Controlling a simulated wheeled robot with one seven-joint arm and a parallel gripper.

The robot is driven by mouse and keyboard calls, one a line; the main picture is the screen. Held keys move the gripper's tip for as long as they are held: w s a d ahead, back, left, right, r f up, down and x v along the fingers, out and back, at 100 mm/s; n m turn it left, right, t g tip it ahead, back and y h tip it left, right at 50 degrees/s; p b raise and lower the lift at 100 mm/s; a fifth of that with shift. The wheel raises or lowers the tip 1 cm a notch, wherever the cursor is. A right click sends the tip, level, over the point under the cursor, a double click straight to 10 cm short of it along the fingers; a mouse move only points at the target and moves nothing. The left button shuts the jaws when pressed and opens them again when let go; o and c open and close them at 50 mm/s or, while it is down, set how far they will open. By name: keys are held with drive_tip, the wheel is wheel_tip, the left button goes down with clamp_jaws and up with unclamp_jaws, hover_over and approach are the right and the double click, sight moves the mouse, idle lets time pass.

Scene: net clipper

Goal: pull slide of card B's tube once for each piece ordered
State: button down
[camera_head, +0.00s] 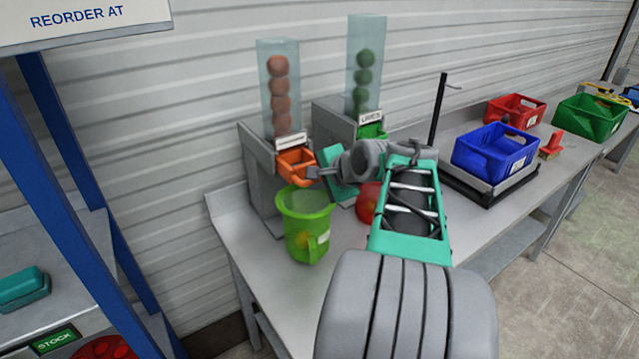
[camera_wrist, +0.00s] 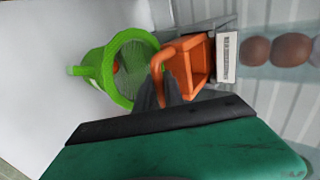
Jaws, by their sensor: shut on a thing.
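Two clear tubes stand on grey dispensers at the back of the bench. The left tube (camera_head: 280,88) holds several brown-orange balls, and the right tube (camera_head: 364,75) holds several green balls. The left dispenser has an orange slide (camera_head: 296,163), which also shows in the wrist view (camera_wrist: 195,62). My gripper (camera_head: 314,173) is shut on the orange slide's handle. A green jug (camera_head: 306,222) stands below the slide; in the wrist view (camera_wrist: 108,68) something orange-red shows inside it. The right dispenser has a green slide (camera_head: 372,131).
A red round thing (camera_head: 368,203) lies on the bench beside my arm. A blue crate (camera_head: 494,152) sits on a scale to the right. A red crate (camera_head: 515,111) and a green crate (camera_head: 590,118) stand farther back. The bench's front left (camera_head: 265,268) is clear.

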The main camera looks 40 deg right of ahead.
sight(302, 165)
drive_tip(key=shift+w+d+r+p, duration=0.1)
drive_tip(key=shift+w+p, duration=0.15)
drive_tip(key=shift+w, duration=0.85)
drive_tip(key=shift+w+d+r+p, duration=0.15)
drive_tip(key=shift+w+p, duration=0.15)
drive_tip(key=shift+w, duration=0.85)
drive_tip(key=shift+w+d+r+p, duration=0.1)
drive_tip(key=shift+w+p, duration=0.15)
drive_tip(key=shift+w, duration=0.85)
drive_tip(key=c, duration=1.6)
unclamp_jaws()
drive_tip(key=shift+s, duration=0.15)
drive_tip(key=shift+o, duration=1)
drive_tip(key=shift+f, duration=0.25)
drive_tip(key=shift+a, duration=0.1)
drive_tip(key=shift+s, duration=0.15)
